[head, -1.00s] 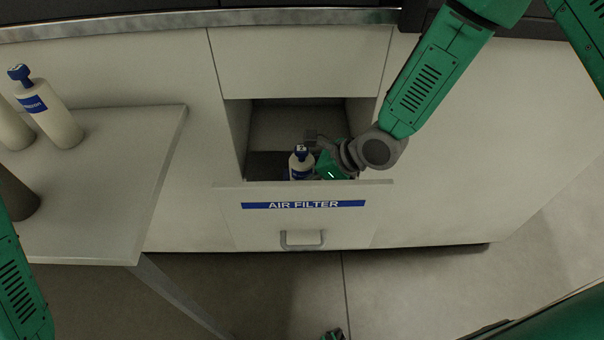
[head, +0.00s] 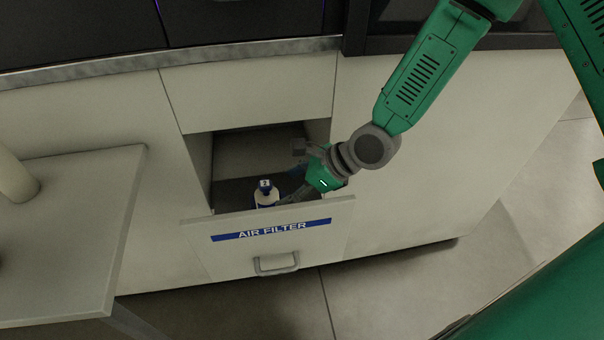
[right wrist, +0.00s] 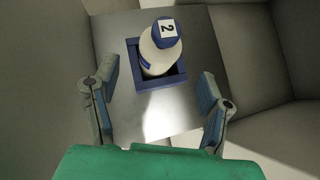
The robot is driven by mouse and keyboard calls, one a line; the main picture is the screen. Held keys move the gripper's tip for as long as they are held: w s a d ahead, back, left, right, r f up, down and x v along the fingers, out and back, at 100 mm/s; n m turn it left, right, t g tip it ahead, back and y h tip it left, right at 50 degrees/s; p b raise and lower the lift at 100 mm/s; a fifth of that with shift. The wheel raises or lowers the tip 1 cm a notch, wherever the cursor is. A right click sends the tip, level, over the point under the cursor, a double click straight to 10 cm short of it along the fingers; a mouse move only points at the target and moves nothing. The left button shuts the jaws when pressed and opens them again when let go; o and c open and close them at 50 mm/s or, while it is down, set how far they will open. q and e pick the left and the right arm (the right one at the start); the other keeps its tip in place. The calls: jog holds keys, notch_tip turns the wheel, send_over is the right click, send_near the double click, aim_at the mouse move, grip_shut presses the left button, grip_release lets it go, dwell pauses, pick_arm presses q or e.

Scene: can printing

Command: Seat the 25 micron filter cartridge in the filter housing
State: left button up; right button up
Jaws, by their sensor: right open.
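A white filter cartridge (head: 266,196) with a blue cap stands in the open AIR FILTER drawer (head: 268,240). In the right wrist view the cartridge (right wrist: 158,52) has a "2" on its cap and its base sits inside a square blue holder (right wrist: 178,82) on a metal plate. My right gripper (right wrist: 155,105) is open and empty, its two blue-padded fingers apart on either side, short of the cartridge. In the head view my right gripper (head: 297,170) is over the drawer, just right of the cartridge, with its fingers partly hidden. My left gripper is out of view.
A table (head: 70,230) stands at the left with a pale cylindrical object (head: 14,178) cut by the picture edge. The drawer front and its handle (head: 276,265) stick out from the cabinet. Open floor (head: 400,290) lies in front.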

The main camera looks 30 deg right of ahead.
jog(key=v, duration=0.4)
jog(key=shift+s+d+r+p, duration=0.15)
jog(key=shift+d+r+p, duration=0.05)
jog(key=shift+d+p, duration=0.2)
jog(key=shift+a, duration=0.15)
jog(key=shift+r, duration=0.1)
